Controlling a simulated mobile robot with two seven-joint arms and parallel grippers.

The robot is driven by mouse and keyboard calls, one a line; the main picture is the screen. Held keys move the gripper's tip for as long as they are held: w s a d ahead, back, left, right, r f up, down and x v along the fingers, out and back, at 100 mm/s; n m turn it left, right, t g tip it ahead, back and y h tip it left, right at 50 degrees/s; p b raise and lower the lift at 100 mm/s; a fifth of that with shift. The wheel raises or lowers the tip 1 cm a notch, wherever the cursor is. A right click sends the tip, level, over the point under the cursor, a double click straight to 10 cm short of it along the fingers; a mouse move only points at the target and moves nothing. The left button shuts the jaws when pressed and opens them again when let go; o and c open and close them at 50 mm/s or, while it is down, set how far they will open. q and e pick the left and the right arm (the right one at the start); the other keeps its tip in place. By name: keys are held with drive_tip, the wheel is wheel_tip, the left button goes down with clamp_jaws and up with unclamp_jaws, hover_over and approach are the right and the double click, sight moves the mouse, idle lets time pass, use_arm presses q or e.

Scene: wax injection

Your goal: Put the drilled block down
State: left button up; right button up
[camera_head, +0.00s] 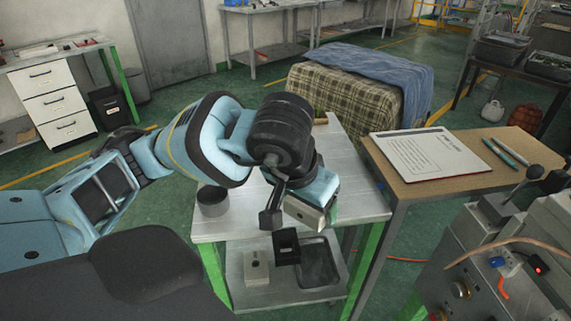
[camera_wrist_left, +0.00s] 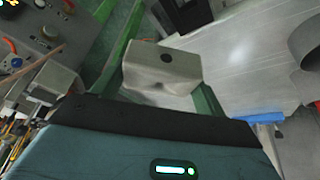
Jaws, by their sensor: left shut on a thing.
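The drilled block (camera_head: 304,213) is pale, with a dark round hole that shows clearly in the left wrist view (camera_wrist_left: 160,75). My left gripper (camera_head: 292,203) is shut on it, tilted, near the front right part of the small grey-topped table (camera_head: 240,228). The fingers are mostly hidden behind the wrist in the head view, and I cannot tell the exact gap between block and tabletop. My right gripper is not in view.
The lower shelf holds a pale box (camera_head: 257,268) and a dark tray (camera_head: 320,264). A brown desk (camera_head: 455,188) with a board (camera_head: 428,154) adjoins at right, and a control machine (camera_head: 480,275) stands in front of it.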

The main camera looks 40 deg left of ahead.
use_arm(q)
drive_tip(key=shift+s+a+b, duration=0.25)
drive_tip(key=shift+a+b, duration=0.05)
drive_tip(key=shift+a, duration=0.25)
drive_tip(key=shift+s+a+r, duration=0.2)
drive_tip(key=shift+a+r, duration=0.1)
drive_tip(key=shift+r, duration=0.15)
drive_tip(key=shift+w+a, duration=0.1)
drive_tip(key=shift+w, duration=0.1)
drive_tip(key=w+a, duration=0.2)
drive_tip(key=w, duration=0.2)
drive_tip(key=w+a+f, duration=0.1)
drive_tip(key=w+a, duration=0.2)
drive_tip(key=w, duration=0.1)
drive_tip(key=w+a, duration=0.2)
drive_tip(key=w, duration=0.2)
drive_tip(key=shift+a+f+p, duration=0.15)
drive_tip(key=shift+a+p, duration=0.05)
drive_tip(key=shift+p, duration=0.15)
drive_tip(key=shift+w+a, duration=0.2)
drive_tip(key=shift+w, duration=0.05)
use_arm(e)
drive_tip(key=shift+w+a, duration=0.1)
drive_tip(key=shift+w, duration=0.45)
use_arm(q)
drive_tip(key=shift+w+a, duration=0.1)
